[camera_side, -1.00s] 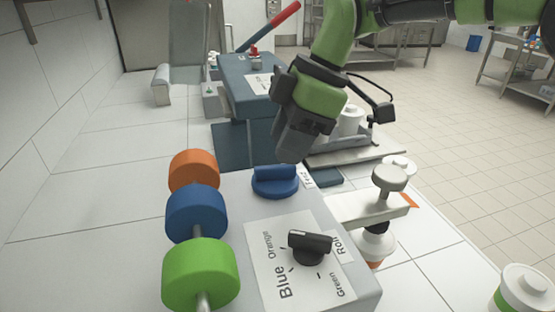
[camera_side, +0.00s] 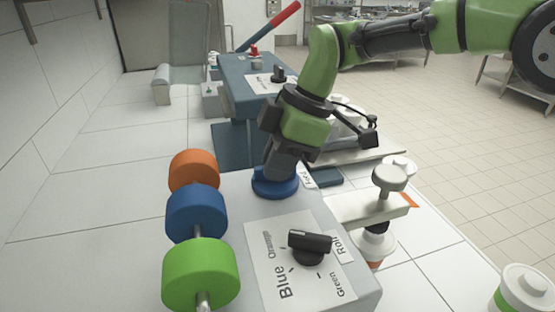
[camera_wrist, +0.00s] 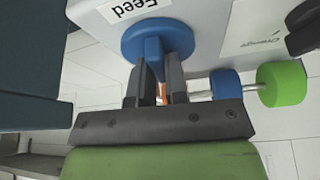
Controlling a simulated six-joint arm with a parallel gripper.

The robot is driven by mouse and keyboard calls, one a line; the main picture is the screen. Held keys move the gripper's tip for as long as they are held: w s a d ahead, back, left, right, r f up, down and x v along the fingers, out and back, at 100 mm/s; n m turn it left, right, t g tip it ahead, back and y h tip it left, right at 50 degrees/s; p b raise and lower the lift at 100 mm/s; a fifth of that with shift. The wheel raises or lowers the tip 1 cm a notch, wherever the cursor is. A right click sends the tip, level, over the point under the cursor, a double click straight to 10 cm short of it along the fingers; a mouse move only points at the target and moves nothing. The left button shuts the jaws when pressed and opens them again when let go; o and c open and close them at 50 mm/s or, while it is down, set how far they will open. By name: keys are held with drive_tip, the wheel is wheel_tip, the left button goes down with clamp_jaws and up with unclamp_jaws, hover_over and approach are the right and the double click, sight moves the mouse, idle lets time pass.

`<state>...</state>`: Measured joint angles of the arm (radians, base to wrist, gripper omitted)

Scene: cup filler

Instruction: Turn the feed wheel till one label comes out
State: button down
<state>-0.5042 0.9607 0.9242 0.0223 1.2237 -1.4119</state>
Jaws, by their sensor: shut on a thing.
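The blue feed wheel (camera_side: 275,185) is a round disc with a raised grip bar, on top of the light grey label machine (camera_side: 235,190). In the wrist view the wheel (camera_wrist: 172,32) sits beside the white "Feed" tag (camera_wrist: 132,8). My gripper (camera_side: 279,170) is down over the wheel in the side view and hides most of its bar. In the wrist view the two dark fingers of my gripper (camera_wrist: 157,75) stand on either side of the blue bar, shut on it. I see no label coming out in these views.
Orange (camera_side: 193,170), blue (camera_side: 196,213) and green (camera_side: 201,274) rolls sit on a rod at the left. A black roll selector knob (camera_side: 309,246) stands in front. A press-like white part (camera_side: 388,190) is at right. A dark teal machine (camera_side: 248,85) stands behind.

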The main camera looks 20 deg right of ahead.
drive_tip(key=m+t, duration=0.1)
drive_tip(key=m, duration=0.2)
drive_tip(key=shift+m, duration=0.4)
drive_tip(key=shift+a+m+t+h, duration=0.1)
drive_tip(key=shift+m+t+h, duration=0.55)
drive_tip(key=shift+m, duration=0.95)
drive_tip(key=c, duration=1.1)
unclamp_jaws()
drive_tip(key=shift+c, duration=0.2)
drive_tip(key=v, duration=1)
drive_tip(key=shift+s, duration=0.15)
